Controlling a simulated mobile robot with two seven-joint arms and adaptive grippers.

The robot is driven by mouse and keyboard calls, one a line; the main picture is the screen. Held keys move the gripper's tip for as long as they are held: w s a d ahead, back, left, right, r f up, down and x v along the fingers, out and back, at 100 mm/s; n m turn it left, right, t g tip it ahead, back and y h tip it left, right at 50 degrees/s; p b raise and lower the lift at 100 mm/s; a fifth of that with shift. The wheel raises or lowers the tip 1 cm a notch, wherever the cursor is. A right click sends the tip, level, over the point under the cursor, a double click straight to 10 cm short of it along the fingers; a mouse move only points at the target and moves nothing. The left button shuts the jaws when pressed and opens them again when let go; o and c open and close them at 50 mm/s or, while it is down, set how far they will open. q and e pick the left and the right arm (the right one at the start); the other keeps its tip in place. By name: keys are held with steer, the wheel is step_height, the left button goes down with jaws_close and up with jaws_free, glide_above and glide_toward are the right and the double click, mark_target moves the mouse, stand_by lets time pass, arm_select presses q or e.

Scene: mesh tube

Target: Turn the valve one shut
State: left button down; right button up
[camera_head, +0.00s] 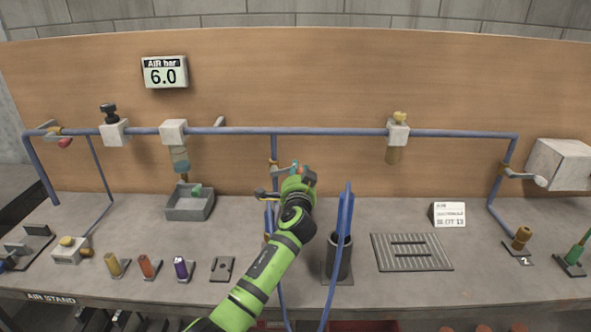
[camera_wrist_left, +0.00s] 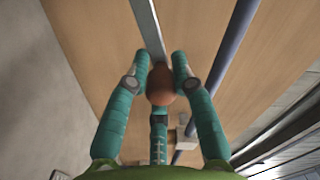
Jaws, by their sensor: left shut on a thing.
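My left gripper (camera_head: 298,178) is in the middle of the bench, beside the drop pipe (camera_head: 273,150). In the left wrist view its teal fingers (camera_wrist_left: 160,68) are closed around a red-brown ball knob (camera_wrist_left: 160,88). The knob sits at the end of a flat grey lever (camera_wrist_left: 147,28). In the head view my gripper hides the knob; a yellow and dark valve part (camera_head: 262,194) shows just to its left. Other levers are at the far left, with a red knob (camera_head: 65,142), and at the far right, with a pale knob (camera_head: 541,181). My right gripper is in neither view.
A blue pipe (camera_head: 330,131) runs along the wooden board. A gauge (camera_head: 164,73) reads 6.0 bar. A black cup (camera_head: 339,258) with blue tubes stands right of my arm. A grey tray (camera_head: 190,205), coloured plugs and a slotted grate (camera_head: 411,252) are on the bench.

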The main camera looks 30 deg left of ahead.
arm_select(q)
steer(key=shift+w+d+f+m+b, duration=0.1)
steer(key=shift+f+m, duration=0.15)
steer(key=shift+m, duration=0.45)
steer(key=shift+a+f+m+b, duration=0.1)
steer(key=shift+f+m, duration=0.1)
steer(key=shift+m, duration=0.5)
steer(key=shift+w+d+f+m+b, duration=0.1)
steer(key=shift+f+m, duration=0.15)
steer(key=shift+m, duration=0.45)
steer(key=shift+f, duration=0.1)
steer(key=c, duration=1.1)
jaws_free()
steer(key=shift+o, duration=0.2)
steer(key=shift+d+f, duration=0.1)
steer(key=shift+f, duration=0.1)
steer(key=shift+s+f, duration=0.1)
steer(key=v, duration=1.2)
